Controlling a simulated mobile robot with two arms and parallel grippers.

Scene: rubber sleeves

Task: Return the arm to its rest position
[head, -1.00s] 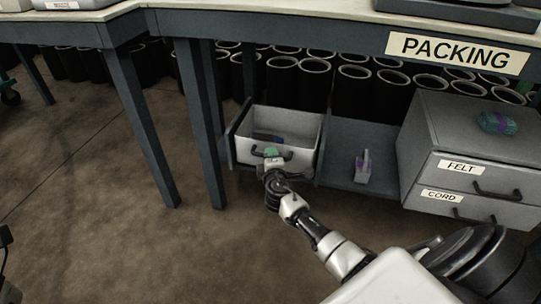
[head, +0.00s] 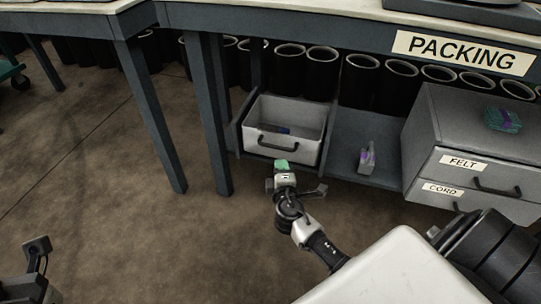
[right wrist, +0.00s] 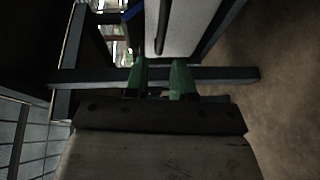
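My right arm reaches forward from the lower right in the head view. Its gripper (head: 281,164) has green fingertips and is just in front of and below the open white drawer (head: 278,146), clear of the dark handle. In the right wrist view the two green fingers (right wrist: 160,80) stand apart with nothing held between them, and the drawer's pale front shows beyond them. At the lower left edge of the head view, part of my left wrist (head: 36,285) shows; its fingertips are not visible.
The drawer holds a dark blue item (head: 284,129). A grey and purple object (head: 367,158) stands on the low shelf beside it. A cabinet (head: 460,135) with FELT and CORD drawers is at right, a green-purple bundle (head: 503,120) on top. Table legs (head: 207,120) stand left; the floor (head: 110,240) is open.

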